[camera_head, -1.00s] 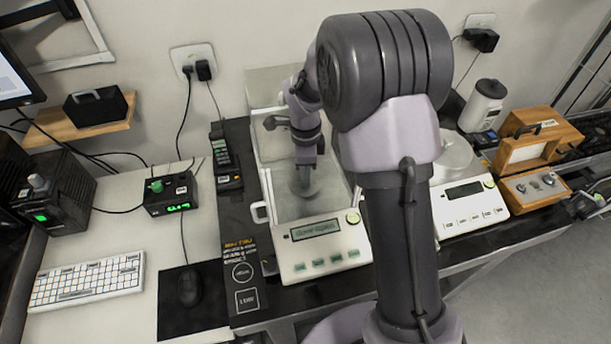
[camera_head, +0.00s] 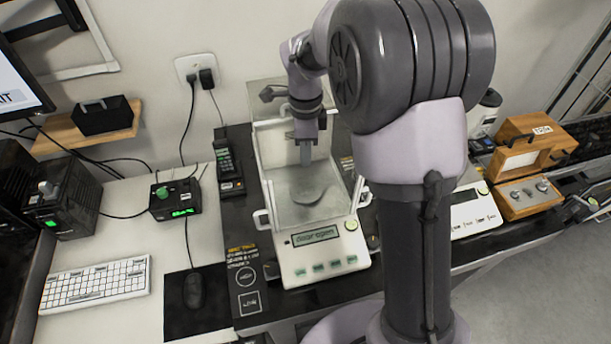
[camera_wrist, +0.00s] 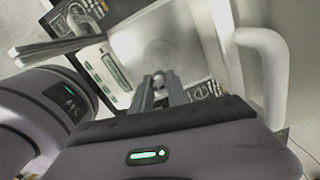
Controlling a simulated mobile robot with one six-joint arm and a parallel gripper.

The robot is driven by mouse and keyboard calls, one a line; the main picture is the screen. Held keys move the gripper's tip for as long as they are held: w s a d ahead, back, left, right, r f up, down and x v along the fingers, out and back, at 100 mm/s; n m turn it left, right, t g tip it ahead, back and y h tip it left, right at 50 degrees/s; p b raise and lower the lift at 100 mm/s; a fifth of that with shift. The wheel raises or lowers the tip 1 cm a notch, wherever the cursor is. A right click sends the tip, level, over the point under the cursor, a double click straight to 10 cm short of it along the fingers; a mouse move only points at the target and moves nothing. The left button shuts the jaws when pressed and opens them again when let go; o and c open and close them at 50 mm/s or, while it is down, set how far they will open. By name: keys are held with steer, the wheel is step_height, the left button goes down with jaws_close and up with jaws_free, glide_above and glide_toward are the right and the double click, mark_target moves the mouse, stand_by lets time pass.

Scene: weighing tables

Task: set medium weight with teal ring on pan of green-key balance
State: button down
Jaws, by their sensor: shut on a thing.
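The green-key balance (camera_head: 290,270) stands mid-table with a lit display, a row of green keys and a clear draft shield. Its round grey pan (camera_head: 307,194) is inside the shield; it also shows as a pale circle in the wrist view (camera_wrist: 160,50). My gripper (camera_head: 306,157) points down over the pan, apart from it in the head view. In the wrist view my gripper (camera_wrist: 160,90) is shut on a small grey metal weight (camera_wrist: 159,77). The weight is mostly hidden by the fingers, and I cannot make out a teal ring.
A second balance (camera_head: 470,215) is on the right, partly behind my arm. A wooden weight box (camera_head: 520,150) and a block with weights (camera_head: 527,197) stand beyond it.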

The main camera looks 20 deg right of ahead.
step_height(320, 180, down, 11)
steer(key=b, duration=0.2)
steer(key=shift+b, duration=0.4)
steer(key=shift+f, duration=0.1)
steer(key=c, duration=1.3)
jaws_free()
